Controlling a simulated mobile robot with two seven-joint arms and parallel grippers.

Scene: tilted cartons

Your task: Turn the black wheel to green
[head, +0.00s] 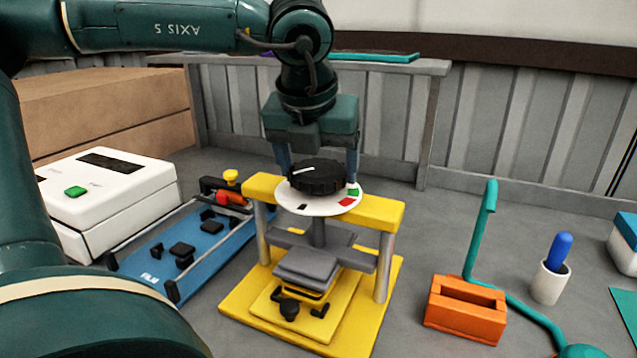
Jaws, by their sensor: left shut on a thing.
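The black wheel (317,180) has a ridged rim and a white pointer line on its top. It sits on a white dial disc (319,203) on top of a yellow press frame (388,213). The pointer line points to the left. The disc has a green patch (353,191) and a red patch (346,201) at its right, and a black patch at its front left. My left gripper (319,171) comes down from above with a finger on each side of the wheel and is shut on it. My right gripper is not in view.
A white box with a green button (75,191) and a blue tray (195,243) stand at the left. At the right are an orange block (465,309) with a teal hooked rod (480,230) and a white cup (549,282) holding a blue-handled thing. A bench stands behind.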

